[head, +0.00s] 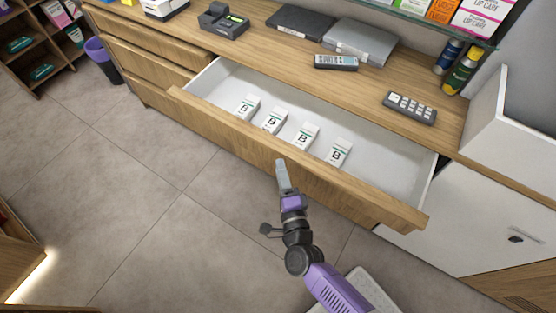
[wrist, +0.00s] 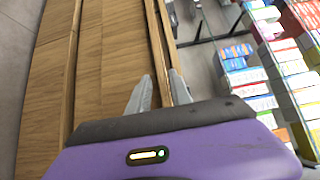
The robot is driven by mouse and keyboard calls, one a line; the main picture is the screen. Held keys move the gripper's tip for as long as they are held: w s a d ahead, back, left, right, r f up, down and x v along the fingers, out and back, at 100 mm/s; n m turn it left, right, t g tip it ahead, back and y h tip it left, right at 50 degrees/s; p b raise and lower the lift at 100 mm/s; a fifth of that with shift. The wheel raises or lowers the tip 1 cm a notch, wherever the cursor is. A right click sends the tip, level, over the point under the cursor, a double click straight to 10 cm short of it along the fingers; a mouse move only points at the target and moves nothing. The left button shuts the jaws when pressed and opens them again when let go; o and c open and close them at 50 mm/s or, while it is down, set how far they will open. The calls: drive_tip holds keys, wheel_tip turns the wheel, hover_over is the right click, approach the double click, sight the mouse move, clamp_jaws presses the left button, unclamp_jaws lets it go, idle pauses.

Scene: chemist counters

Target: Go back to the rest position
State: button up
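My gripper (head: 281,165) is over the floor, in front of the open drawer's wooden front (head: 300,172) in the head view. In the wrist view my gripper (wrist: 160,75) shows two grey fingers with a narrow gap between them and nothing held. The arm reaches up from the lower right of the head view. The drawer is pulled out, and several small white boxes (head: 305,136) marked with a "B" lie in a row inside it.
A white cabinet (head: 480,210) stands right of the drawer. The tiled floor (head: 150,190) at left is clear.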

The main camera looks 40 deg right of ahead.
drive_tip(key=shift+v, duration=1.05)
drive_tip(key=s+a+r+n+t+y, duration=0.2)
drive_tip(key=s+a+r+n+y, duration=0.15)
drive_tip(key=r+n, duration=0.55)
drive_tip(key=s+r+n+g+y, duration=0.1)
drive_tip(key=s+r+n, duration=0.2)
drive_tip(key=s, duration=0.4)
drive_tip(key=s+r+n+g+y, duration=0.1)
drive_tip(key=s+r+n, duration=0.2)
drive_tip(key=s+n, duration=0.3)
drive_tip(key=s+a+r+n+g+y, duration=0.1)
drive_tip(key=s+r+n+y, duration=0.1)
drive_tip(key=s+n, duration=0.3)
drive_tip(key=s+r, duration=0.1)
drive_tip(key=s, duration=0.2)
drive_tip(key=shift+s+r+g, duration=0.25)
drive_tip(key=shift+s+g, duration=0.05)
drive_tip(key=shift+s, duration=0.05)
